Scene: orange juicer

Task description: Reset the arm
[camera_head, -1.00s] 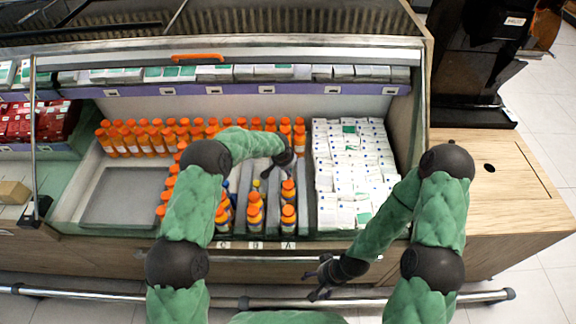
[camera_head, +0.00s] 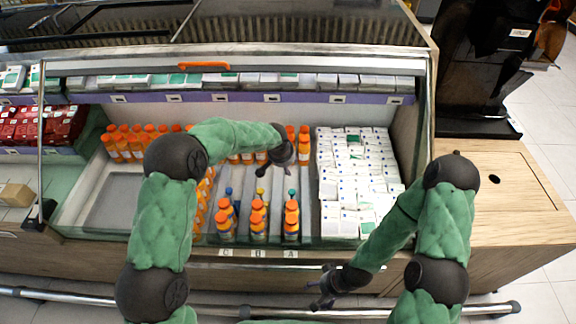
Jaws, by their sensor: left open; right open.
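My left arm, in a green quilted sleeve, comes in from the lower left and reaches over the chilled display case. Its gripper (camera_head: 275,170) is open and empty, above the lanes of orange-capped bottles (camera_head: 257,222) and apart from them. My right arm comes in from the lower right. Its gripper (camera_head: 322,300) is open and empty, low in front of the case near the metal rail. Neither gripper touches a bottle or carton that I can see. My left arm hides part of the bottle rows at the back left.
White cartons (camera_head: 352,180) fill the case's right side. Red packs (camera_head: 40,125) lie at the left. The metal rail (camera_head: 400,312) runs along the front. A wooden counter (camera_head: 505,200) with a black machine (camera_head: 480,75) stands at the right. An empty grey tray area (camera_head: 105,195) lies at the left.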

